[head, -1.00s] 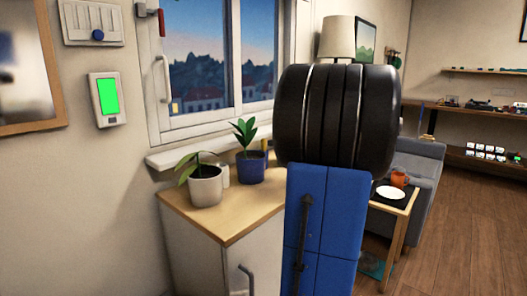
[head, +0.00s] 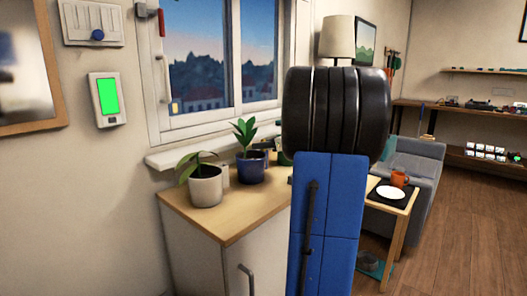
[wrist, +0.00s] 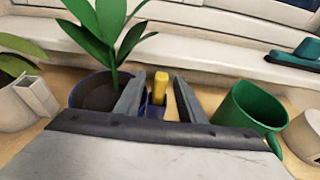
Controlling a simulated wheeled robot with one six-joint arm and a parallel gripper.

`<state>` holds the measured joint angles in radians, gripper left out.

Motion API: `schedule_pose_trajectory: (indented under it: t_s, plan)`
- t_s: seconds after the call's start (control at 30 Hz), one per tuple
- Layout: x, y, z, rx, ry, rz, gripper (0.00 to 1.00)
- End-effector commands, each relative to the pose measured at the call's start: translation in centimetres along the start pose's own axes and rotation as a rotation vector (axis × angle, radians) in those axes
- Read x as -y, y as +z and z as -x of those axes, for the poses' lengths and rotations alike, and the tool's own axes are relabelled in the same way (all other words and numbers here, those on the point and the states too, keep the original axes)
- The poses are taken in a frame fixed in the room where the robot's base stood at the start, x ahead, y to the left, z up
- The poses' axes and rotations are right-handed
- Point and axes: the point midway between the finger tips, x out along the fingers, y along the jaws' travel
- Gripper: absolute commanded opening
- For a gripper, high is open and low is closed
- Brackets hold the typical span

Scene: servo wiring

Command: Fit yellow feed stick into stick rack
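The yellow feed stick (wrist: 160,88) stands upright between the fingers of my gripper (wrist: 158,92) in the wrist view. A small blue piece (wrist: 153,110) is at its lower end, beside the blue pot. Gaps show between the stick and both fingers, so my gripper is open around it. In the head view my arm hides the stick and most of my gripper. I cannot make out for sure which thing is the stick rack.
A white pot (head: 205,188) stands farther left on the wooden cabinet top (head: 225,222). The window sill (wrist: 215,52) runs behind.

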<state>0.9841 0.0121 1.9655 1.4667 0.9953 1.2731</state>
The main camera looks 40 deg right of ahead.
Motion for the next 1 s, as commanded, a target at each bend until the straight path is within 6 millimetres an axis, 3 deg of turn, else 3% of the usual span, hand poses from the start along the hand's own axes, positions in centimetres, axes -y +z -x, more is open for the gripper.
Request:
schedule_pose_trajectory:
  t_s: [0.07,0.23,0.63,1.0]
  plan:
    - [0.0,0.0,0.0,0.000,0.000,0.000,0.36]
    - [0.0,0.0,0.0,0.000,0.000,0.000,0.00]
    - [0.0,0.6,0.2,0.001,0.000,0.001,0.00]
    - [0.0,6.5,2.1,0.001,0.000,0.004,0.00]
